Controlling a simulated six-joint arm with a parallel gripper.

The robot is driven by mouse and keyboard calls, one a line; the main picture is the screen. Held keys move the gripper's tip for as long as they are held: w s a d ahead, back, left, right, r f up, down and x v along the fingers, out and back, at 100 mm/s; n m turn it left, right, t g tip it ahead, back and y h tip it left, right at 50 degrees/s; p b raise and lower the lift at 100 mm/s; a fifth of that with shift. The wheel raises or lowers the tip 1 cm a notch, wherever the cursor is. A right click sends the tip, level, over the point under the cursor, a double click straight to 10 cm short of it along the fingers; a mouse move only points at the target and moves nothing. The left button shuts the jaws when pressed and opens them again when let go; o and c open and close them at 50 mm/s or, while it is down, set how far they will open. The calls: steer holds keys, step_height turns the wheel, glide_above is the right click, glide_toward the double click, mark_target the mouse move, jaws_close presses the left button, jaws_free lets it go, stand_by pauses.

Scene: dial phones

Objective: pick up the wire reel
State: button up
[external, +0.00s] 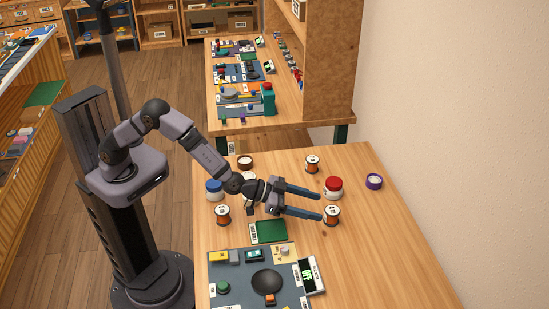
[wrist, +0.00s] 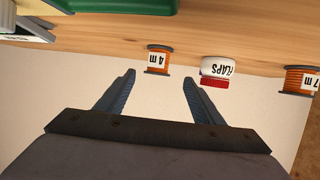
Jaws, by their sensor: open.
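Several orange wire reels with white labels stand on the wooden table. One wire reel (external: 331,215), labelled 4 m, is at the tip of the lower finger in the external view. In the wrist view this reel (wrist: 157,60) shows upside down, beyond the fingertips and between their lines. A second reel (external: 312,164), labelled 7 m (wrist: 300,80) in the wrist view, stands farther back. A third reel (external: 223,215) stands left of my gripper. My gripper (external: 320,203) is open and empty, reaching right low over the table; its fingers also show in the wrist view (wrist: 157,84).
A red-lidded jar (external: 333,187), labelled FLAPS (wrist: 217,70), stands beside the 4 m reel. A purple-lidded jar (external: 374,181), a blue-lidded jar (external: 214,189) and a brown-lidded jar (external: 245,162) stand around. A green board (external: 271,231) and a tool mat (external: 235,288) lie in front.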

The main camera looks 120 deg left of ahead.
mark_target(328, 210)
steer(key=shift+p+x, duration=0.65)
steer(key=shift+x, duration=1.95)
steer(key=shift+w+d+r, duration=0.15)
steer(key=c, duration=1.2)
